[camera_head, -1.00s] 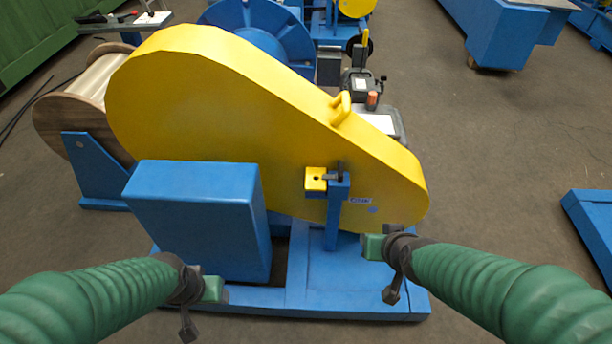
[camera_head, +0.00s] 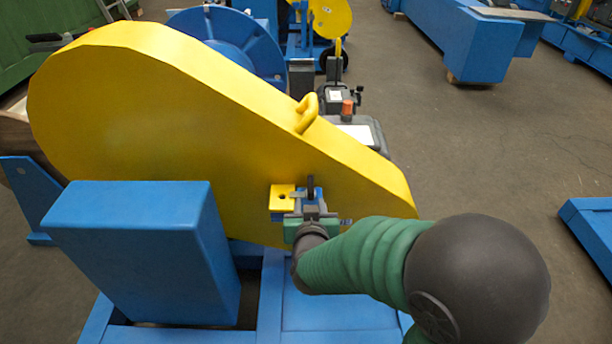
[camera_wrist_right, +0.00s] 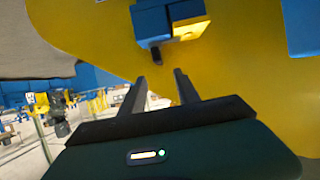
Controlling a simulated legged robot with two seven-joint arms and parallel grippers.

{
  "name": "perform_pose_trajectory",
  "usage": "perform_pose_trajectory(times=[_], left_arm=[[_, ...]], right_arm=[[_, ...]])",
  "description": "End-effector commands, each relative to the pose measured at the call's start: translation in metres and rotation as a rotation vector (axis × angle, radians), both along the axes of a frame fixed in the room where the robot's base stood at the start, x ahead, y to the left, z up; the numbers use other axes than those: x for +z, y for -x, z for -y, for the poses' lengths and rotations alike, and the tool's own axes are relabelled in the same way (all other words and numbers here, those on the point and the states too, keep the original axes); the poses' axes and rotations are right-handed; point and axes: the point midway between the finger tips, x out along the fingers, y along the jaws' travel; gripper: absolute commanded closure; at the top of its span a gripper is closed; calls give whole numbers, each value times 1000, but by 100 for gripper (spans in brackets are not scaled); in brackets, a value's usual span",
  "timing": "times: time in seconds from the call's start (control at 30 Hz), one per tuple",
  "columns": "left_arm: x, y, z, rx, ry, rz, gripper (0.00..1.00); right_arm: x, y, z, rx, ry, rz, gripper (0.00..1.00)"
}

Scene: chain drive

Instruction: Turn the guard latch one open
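The large yellow guard (camera_head: 200,120) stands upright on a blue frame. Its latch (camera_head: 311,184) is a small dark lever on a blue post, beside a yellow bracket (camera_head: 281,196) on the guard's face. In the right wrist view the dark lever end (camera_wrist_right: 156,53) sticks out below the blue block (camera_wrist_right: 152,22) and yellow bracket (camera_wrist_right: 190,30). My right gripper (camera_head: 311,205) is in front of the latch and hides most of the post. In the wrist view its fingers (camera_wrist_right: 160,76) are apart, with the lever just beyond their tips and nothing between them. My left gripper is out of view.
A blue box (camera_head: 140,250) stands left of the latch on the blue base frame (camera_head: 330,310). A yellow handle (camera_head: 306,112) rises from the guard's top edge. A blue beam (camera_head: 590,225) lies at the right. Grey floor (camera_head: 480,160) lies open right of the guard.

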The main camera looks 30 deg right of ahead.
Motion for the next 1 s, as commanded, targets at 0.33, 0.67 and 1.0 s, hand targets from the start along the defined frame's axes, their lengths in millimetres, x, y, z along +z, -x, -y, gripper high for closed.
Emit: perform_pose_trajectory(times=[0.33, 0.67, 1.0], left_arm=[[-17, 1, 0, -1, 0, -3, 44], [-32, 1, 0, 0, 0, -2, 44], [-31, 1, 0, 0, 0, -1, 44]], right_arm=[[-39, -63, 40, -3, -1, 3, 62], [-52, -103, 64, 0, -3, 4, 62], [-52, -105, 65, 1, -2, 4, 72]])
